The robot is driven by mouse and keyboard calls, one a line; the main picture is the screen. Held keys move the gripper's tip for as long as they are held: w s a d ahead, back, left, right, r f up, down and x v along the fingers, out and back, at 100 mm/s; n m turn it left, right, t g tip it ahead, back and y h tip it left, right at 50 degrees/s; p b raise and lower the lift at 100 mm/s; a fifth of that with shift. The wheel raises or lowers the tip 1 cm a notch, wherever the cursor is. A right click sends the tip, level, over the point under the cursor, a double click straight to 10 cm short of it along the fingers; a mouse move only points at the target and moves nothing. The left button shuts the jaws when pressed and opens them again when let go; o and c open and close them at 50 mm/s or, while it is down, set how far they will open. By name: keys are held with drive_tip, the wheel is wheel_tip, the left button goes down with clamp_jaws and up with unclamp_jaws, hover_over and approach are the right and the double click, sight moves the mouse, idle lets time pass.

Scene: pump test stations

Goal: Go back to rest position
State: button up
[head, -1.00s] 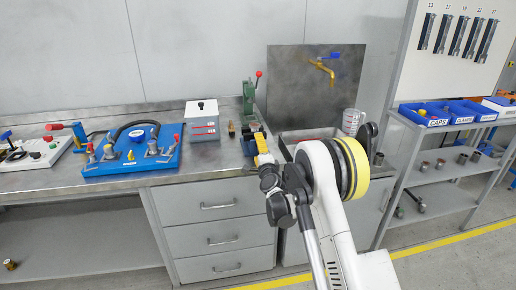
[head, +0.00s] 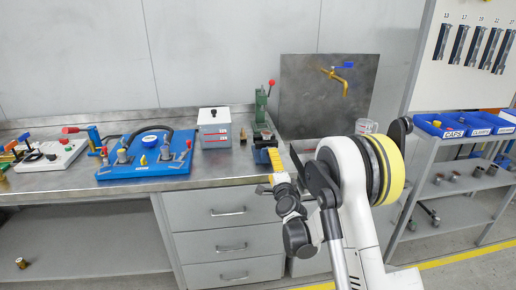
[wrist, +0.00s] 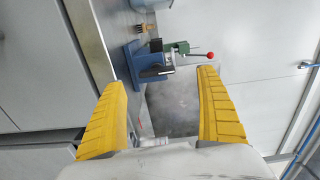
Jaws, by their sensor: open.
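My gripper shows in the wrist view (wrist: 165,110) with its two yellow ribbed fingers spread wide apart and nothing between them. In the head view, my gripper (head: 287,165) is seen at the end of my white arm, just right of and in front of the green press. The press has a blue base (head: 263,150) and a lever with a red knob. In the wrist view the press (wrist: 160,62) lies beyond the fingertips, apart from them. Whether the gripper touches the press cannot be told from the head view.
The steel bench (head: 215,167) holds a blue pump board (head: 150,152), a white-lidded grey box (head: 214,127) and a white board at left (head: 50,155). A shelf with blue bins (head: 440,124) stands right.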

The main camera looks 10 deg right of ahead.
drive_tip(key=s+a+r+n+g+y, duration=0.1)
drive_tip(key=s+a+r+n+g, duration=0.15)
drive_tip(key=s+r+n, duration=0.5)
drive_tip(key=s+a+r+n+g+y, duration=0.25)
drive_tip(key=s+r, duration=0.25)
drive_tip(key=s, duration=0.6)
drive_tip(key=s+d+f+n+g+h, duration=0.1)
drive_tip(key=s+d+f+n+g, duration=0.1)
drive_tip(key=s, duration=0.7)
drive_tip(key=s+d+f+n+g+h, duration=0.1)
drive_tip(key=s+f+n+g, duration=0.1)
drive_tip(key=s, duration=0.7)
drive_tip(key=s+d+f+n+g+h, duration=0.1)
drive_tip(key=s+d+f+n+h, duration=0.1)
drive_tip(key=s, duration=0.7)
drive_tip(key=shift+s+d+n+g, duration=0.35)
drive_tip(key=shift+n+g, duration=0.05)
drive_tip(key=shift+n, duration=0.3)
drive_tip(key=shift+f, duration=0.1)
